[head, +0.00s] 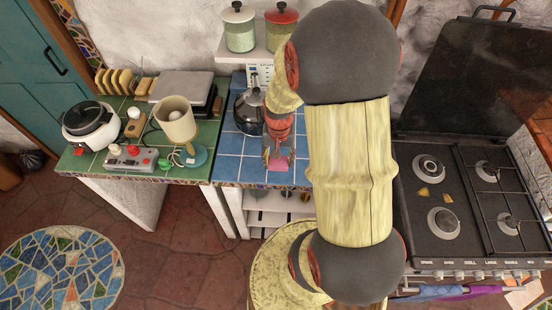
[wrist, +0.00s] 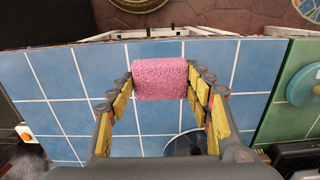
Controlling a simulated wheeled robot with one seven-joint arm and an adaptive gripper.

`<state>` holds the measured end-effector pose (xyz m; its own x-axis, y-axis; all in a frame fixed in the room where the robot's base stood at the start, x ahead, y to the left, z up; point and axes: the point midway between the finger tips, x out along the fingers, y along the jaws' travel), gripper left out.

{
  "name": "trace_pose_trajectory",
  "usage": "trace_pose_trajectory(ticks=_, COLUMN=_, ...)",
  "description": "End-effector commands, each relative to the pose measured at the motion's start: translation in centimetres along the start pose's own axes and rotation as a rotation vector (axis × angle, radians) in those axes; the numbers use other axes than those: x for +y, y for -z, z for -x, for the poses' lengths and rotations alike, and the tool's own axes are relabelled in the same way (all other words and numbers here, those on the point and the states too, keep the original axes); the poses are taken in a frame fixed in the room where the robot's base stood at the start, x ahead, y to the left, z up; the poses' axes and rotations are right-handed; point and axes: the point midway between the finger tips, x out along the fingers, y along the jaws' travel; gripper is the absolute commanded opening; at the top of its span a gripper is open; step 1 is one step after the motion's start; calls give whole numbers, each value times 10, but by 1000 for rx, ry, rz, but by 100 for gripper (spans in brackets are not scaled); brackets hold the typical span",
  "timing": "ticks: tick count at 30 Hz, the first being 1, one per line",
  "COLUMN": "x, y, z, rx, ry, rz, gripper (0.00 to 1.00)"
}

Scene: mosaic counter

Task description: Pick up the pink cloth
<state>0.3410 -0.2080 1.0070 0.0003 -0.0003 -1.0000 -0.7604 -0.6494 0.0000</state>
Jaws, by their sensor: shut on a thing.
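The pink cloth (wrist: 160,79) is a small, rough-textured block shape in the wrist view, between the fingertips of my gripper (wrist: 160,84). Both fingers touch its sides, and the gripper is shut on it. The cloth is over the blue tiled counter (wrist: 60,80), near the counter's front edge. I cannot tell whether it still touches the tiles. In the head view, the cloth (head: 279,164) shows as a small pink patch below my gripper (head: 279,158), partly covered by the fingers.
A dark kettle (head: 250,112) stands behind my gripper on the blue tiles. A lamp (head: 177,125), a rice cooker (head: 90,125) and a power strip (head: 132,157) stand on the green counter to the left. A gas stove (head: 470,200) is at the right.

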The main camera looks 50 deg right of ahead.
Motion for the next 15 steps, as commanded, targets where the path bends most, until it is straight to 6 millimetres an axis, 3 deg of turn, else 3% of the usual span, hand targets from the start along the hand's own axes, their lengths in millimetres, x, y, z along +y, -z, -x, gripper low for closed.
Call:
trace_pose_trajectory(ticks=1, x=3, y=-8, z=15, rx=6, ry=2, rz=0, gripper=26)
trace_pose_trajectory(ticks=3, x=8, y=-24, z=25, rx=2, ry=0, rz=-1, gripper=26)
trace_pose_trajectory(ticks=9, x=21, y=-63, z=41, rx=2, ry=1, rz=-1, gripper=26)
trace_pose_trajectory(ticks=15, x=29, y=-88, z=52, rx=1, ry=0, rz=-1, gripper=26)
